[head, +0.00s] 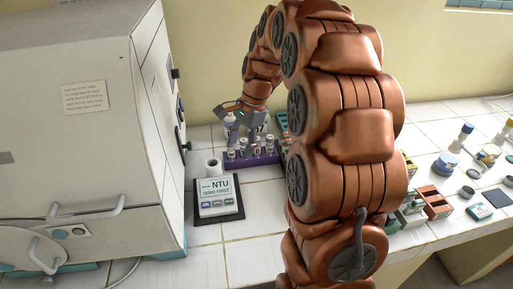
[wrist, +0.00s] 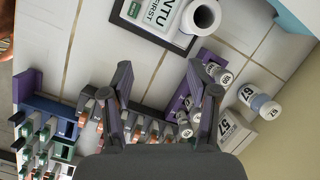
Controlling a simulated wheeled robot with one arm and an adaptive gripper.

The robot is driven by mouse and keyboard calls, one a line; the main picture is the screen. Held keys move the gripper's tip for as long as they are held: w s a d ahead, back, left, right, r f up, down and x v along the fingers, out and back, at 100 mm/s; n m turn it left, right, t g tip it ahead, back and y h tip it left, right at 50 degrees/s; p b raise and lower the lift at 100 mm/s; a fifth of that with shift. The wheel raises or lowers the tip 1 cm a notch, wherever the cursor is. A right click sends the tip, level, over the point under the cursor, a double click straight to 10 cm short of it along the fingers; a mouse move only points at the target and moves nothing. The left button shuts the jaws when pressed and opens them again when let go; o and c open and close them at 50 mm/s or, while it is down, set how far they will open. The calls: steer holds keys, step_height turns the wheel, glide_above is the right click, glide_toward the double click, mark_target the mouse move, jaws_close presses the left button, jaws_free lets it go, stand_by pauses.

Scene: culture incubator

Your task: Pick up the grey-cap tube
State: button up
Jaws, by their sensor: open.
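A purple rack (head: 256,160) in the head view holds several small tubes (head: 257,149) with pale or greyish caps. I cannot tell for certain which one is the grey-cap tube. In the wrist view the purple rack (wrist: 206,56) shows behind and beside the right finger, with tubes (wrist: 183,117) partly hidden by it. My gripper (head: 243,110) is above and just behind the rack in the head view. In the wrist view my gripper (wrist: 159,75) has its fingers wide apart, with nothing held between them.
A turbidity meter (head: 217,196) stands in front of the rack, beside the large incubator (head: 75,110). A labelled bottle (wrist: 246,92) is right of the rack in the wrist view. A blue rack (wrist: 48,104) with vials is at left.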

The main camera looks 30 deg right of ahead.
mark_target(257, 138)
steer(key=w+d+m, duration=0.2)
steer(key=d, duration=0.2)
steer(key=w+d+f+m+t, duration=0.1)
steer(key=w+d+m, duration=0.2)
steer(key=d, duration=0.2)
steer(key=w+d+f+m+p, duration=0.1)
steer(key=w+d+m, duration=0.1)
steer(key=d, duration=0.3)
steer(key=shift+w+d+f+m+t, duration=0.15)
steer(key=shift+w+f+m+t, duration=0.1)
steer(key=shift+m+t, duration=0.15)
steer(key=shift+w+d+f, duration=0.1)
steer(key=shift+d, duration=0.1)
steer(key=shift+p+x, duration=0.5)
steer(key=shift+x, duration=0.75)
steer(key=shift+w+a+f+p, duration=0.1)
steer(key=shift+a+f+p, duration=0.4)
steer(key=shift+a, duration=0.1)
steer(key=x, duration=0.1)
steer(key=p+x, duration=0.1)
steer(key=x, duration=0.1)
steer(key=shift+a, duration=0.3)
steer(key=shift+w+f, duration=0.1)
steer(key=shift+f, duration=0.2)
steer(key=shift+c, duration=0.4)
jaws_close()
